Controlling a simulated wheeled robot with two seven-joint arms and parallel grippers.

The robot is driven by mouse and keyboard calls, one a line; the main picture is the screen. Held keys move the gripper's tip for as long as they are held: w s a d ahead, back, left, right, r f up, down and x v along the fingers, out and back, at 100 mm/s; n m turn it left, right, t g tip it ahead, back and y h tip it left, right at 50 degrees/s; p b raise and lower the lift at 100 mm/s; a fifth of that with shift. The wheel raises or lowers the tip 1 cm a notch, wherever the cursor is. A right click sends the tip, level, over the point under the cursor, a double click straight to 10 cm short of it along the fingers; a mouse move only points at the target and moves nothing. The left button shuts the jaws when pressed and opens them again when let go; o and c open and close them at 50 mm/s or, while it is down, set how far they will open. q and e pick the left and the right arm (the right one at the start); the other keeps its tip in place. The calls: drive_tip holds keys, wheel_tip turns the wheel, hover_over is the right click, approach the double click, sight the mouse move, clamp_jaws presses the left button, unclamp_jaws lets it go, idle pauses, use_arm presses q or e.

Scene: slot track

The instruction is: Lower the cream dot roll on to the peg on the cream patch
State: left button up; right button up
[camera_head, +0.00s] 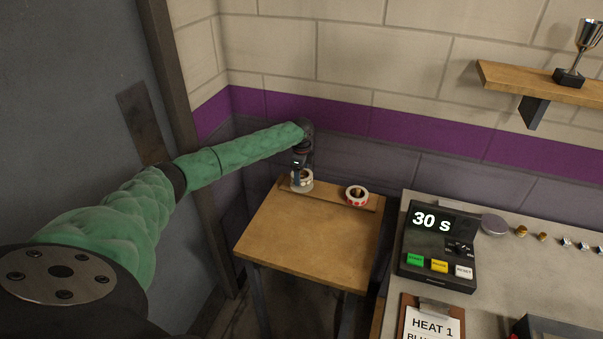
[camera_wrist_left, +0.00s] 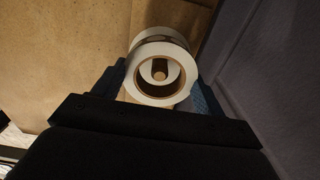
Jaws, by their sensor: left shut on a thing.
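The cream roll (camera_head: 301,181) is in my left gripper (camera_head: 301,172), over the wooden strip at the back left of the small table. In the left wrist view the roll (camera_wrist_left: 178,90) shows as a pale ring between the fingers of my left gripper (camera_wrist_left: 160,92), which is shut on it. A round, tan peg end (camera_wrist_left: 160,72) shows within the ring's hole. I cannot tell how far the roll is down around the peg. The cream patch is hidden or too small to make out. My right gripper is not in view.
A red-and-white roll (camera_head: 357,196) sits at the right end of the wooden strip, with a peg in its middle. The small table's front (camera_head: 310,245) is bare. A grey counter with a timer (camera_head: 438,245) stands to the right; walls are close behind.

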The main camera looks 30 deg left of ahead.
use_arm(q)
drive_tip(key=shift+f, duration=0.1)
drive_tip(key=shift+f, duration=0.7)
drive_tip(key=shift+f+b, duration=0.3)
drive_tip(key=shift+f, duration=0.25)
idle(0.5)
drive_tip(key=o, duration=1.1)
